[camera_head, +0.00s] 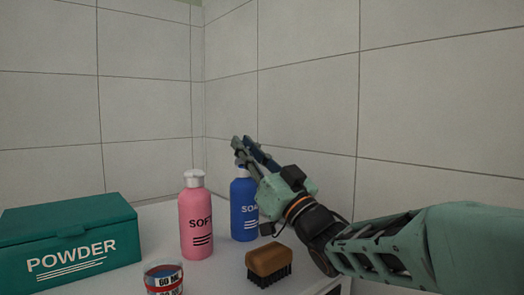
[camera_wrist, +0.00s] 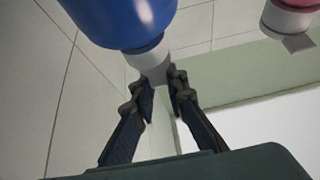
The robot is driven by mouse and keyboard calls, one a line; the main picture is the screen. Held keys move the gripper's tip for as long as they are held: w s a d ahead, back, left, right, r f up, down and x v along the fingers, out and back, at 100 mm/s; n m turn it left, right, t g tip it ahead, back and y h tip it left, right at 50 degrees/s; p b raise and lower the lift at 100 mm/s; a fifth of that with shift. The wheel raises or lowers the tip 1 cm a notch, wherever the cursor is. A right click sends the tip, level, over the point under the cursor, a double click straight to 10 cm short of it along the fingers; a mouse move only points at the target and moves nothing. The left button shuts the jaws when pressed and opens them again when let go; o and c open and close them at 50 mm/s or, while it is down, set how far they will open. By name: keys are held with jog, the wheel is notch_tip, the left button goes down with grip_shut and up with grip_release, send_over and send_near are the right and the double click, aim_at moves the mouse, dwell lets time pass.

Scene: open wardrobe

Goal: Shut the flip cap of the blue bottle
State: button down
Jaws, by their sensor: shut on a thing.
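The blue bottle (camera_head: 243,215) stands upright on the white surface, to the right of the pink bottle. Its white cap (camera_wrist: 150,62) shows in the wrist view, where the picture looks upside down and the bottle body (camera_wrist: 118,18) hangs from the top. My gripper (camera_head: 240,150) is at the top of the blue bottle, coming in from the right. In the wrist view the fingertips (camera_wrist: 163,85) are on either side of the white cap, shut on it. The fingers hide much of the cap, and I cannot tell whether its flip lid is up or down.
The pink bottle (camera_head: 196,222) with a white cap stands close at left. A wooden brush (camera_head: 269,262) and a small red-banded jar (camera_head: 164,280) are in front. A green powder box (camera_head: 70,245) is at far left. Tiled walls (camera_head: 300,90) stand behind.

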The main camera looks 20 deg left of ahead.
jog(key=c, duration=1.9)
grip_release()
notch_tip(320, 180, up, 10)
